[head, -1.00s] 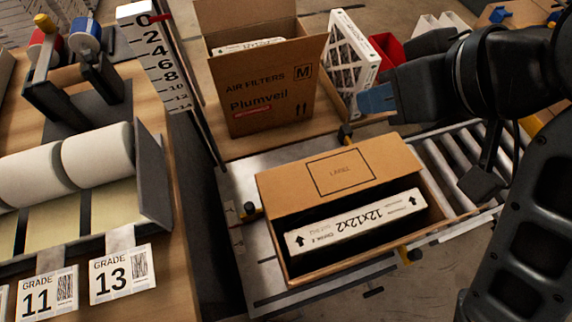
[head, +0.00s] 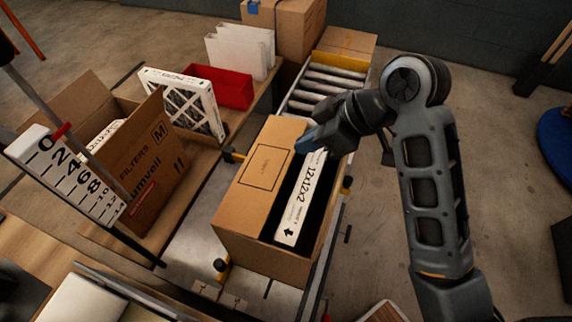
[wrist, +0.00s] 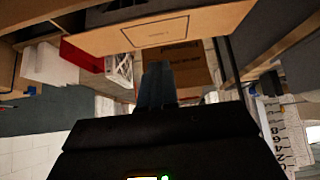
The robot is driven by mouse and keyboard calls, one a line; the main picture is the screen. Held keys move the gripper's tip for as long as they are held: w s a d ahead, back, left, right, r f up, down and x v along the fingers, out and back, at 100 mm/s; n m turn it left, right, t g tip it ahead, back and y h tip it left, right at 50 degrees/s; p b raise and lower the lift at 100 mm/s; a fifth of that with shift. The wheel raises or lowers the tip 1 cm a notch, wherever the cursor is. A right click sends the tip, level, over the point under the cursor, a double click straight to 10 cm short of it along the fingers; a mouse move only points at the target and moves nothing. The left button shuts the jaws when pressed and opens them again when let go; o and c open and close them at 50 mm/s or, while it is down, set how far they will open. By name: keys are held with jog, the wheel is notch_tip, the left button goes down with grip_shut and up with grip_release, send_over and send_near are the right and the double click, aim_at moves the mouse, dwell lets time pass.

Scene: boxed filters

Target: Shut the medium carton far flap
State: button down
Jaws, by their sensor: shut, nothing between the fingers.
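A brown open-topped carton (head: 262,262) stands on the conveyor, with a white 12x12x2 filter (head: 300,200) inside. Its flap with the LABEL outline (head: 265,172) lies about flat over the left half of the opening; the right half is open. The flap also shows at the top of the wrist view (wrist: 155,33). Another carton (head: 150,160), marked M, stands open at the left with a white filter inside. My gripper (head: 308,139) is shut and empty, its blue fingers over the far end of the conveyor carton. I cannot tell whether they touch it.
A pleated filter (head: 185,103), a red bin (head: 222,88) and white panels (head: 238,50) stand behind the cartons. Rollers (head: 322,85) run beyond the conveyor carton. A measuring post (head: 70,170) stands front left.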

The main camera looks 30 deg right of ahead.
send_over(280, 171)
jog(key=s+d, duration=0.1)
jog(key=s, duration=0.1)
notch_tip(280, 171, down, 4)
jog(key=f, duration=0.2)
jog(key=f+p, duration=0.1)
jog(key=shift+d+f, duration=0.25)
jog(key=shift+f, duration=0.65)
